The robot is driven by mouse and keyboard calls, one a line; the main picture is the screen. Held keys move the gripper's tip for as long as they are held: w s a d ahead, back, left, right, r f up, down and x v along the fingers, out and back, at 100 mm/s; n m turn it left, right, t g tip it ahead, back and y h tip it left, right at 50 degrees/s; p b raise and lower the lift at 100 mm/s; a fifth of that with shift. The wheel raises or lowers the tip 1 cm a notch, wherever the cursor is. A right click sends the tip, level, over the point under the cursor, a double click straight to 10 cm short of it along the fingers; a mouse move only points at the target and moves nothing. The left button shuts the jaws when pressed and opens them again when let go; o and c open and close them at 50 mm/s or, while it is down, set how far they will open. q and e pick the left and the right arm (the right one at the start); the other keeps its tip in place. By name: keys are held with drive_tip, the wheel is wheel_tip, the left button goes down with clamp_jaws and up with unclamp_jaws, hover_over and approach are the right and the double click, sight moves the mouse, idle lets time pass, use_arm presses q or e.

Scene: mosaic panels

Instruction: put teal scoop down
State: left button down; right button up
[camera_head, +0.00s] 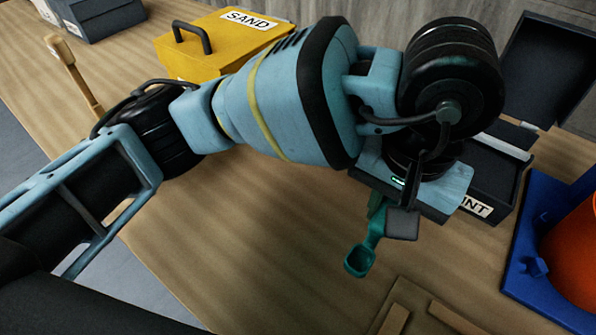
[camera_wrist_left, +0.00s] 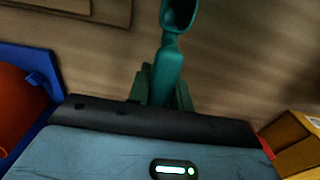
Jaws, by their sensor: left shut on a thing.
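The teal scoop (camera_head: 359,259) hangs below my left gripper (camera_head: 392,215) in the head view, with its bowl toward the front of the table. My left gripper is shut on the scoop's handle. In the left wrist view the scoop (camera_wrist_left: 168,65) stands out from between the fingers of the left gripper (camera_wrist_left: 162,88), its bowl at the top edge of the picture. Wooden tabletop shows beneath it; the exact gap between scoop and table is hard to tell. My right gripper is in neither view.
A yellow SAND box (camera_head: 205,62) stands at the back. A dark, open-lidded box (camera_head: 490,190) is behind the gripper. A blue tray (camera_head: 522,283) with an orange object (camera_head: 575,250) is at right. A wooden frame (camera_head: 395,318) lies in front. Table left of the scoop is clear.

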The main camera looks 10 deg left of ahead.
use_arm(q)
drive_tip(key=shift+a, duration=0.15)
drive_tip(key=p, duration=0.2)
hover_over(301, 179)
drive_tip(key=s+d, duration=0.2)
drive_tip(key=shift+w+a+f, duration=0.1)
drive_tip(key=shift+w+f, duration=0.15)
drive_tip(key=shift+f, duration=0.35)
drive_tip(key=shift+w+a, duration=0.35)
drive_tip(key=shift+a, duration=0.15)
drive_tip(key=f, duration=0.1)
drive_tip(key=a+f, duration=0.1)
drive_tip(key=shift+w+f, duration=0.25)
drive_tip(key=shift+f, duration=0.6)
